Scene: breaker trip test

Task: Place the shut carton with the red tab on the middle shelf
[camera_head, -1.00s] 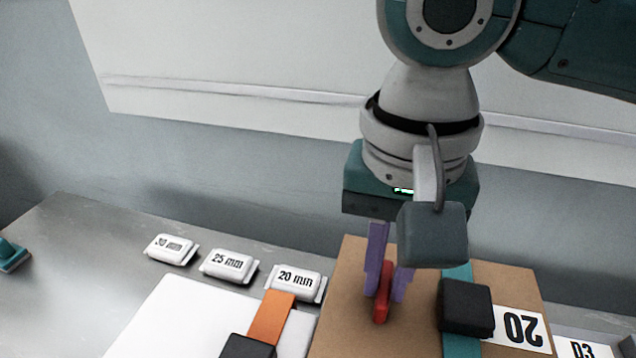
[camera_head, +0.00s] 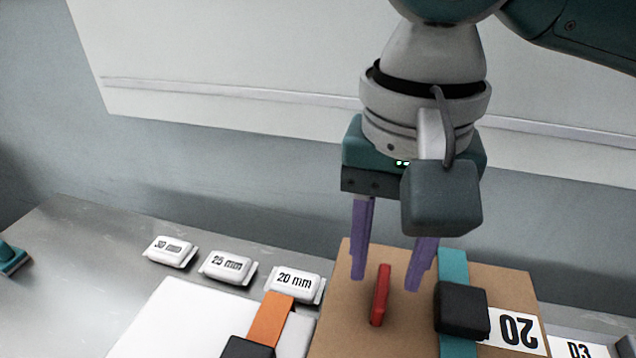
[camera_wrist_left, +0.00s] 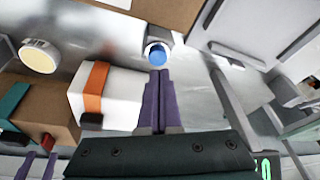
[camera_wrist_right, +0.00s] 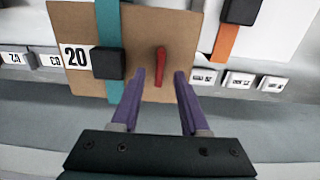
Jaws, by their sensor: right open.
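The brown carton (camera_head: 345,330) has an upright red tab (camera_head: 380,295), a teal strap with a black block, and a "20" label. Its top looks shut. It also shows in the left wrist view (camera_wrist_left: 50,100) and the right wrist view (camera_wrist_right: 140,40). My right gripper (camera_head: 390,283) is open, its purple fingers apart on either side of the red tab and a little above the carton top, touching nothing visible. My left gripper (camera_wrist_left: 158,75) shows only in the left wrist view, its fingers together with nothing seen between them. I cannot identify the middle shelf.
A white carton (camera_head: 160,315) with an orange strap (camera_head: 271,317) stands left of the brown one. White blocks marked 30, 25 and 20 mm (camera_head: 294,284) lie along the back of the grey surface (camera_head: 70,260). A blue round button (camera_wrist_left: 157,54) shows in the left wrist view.

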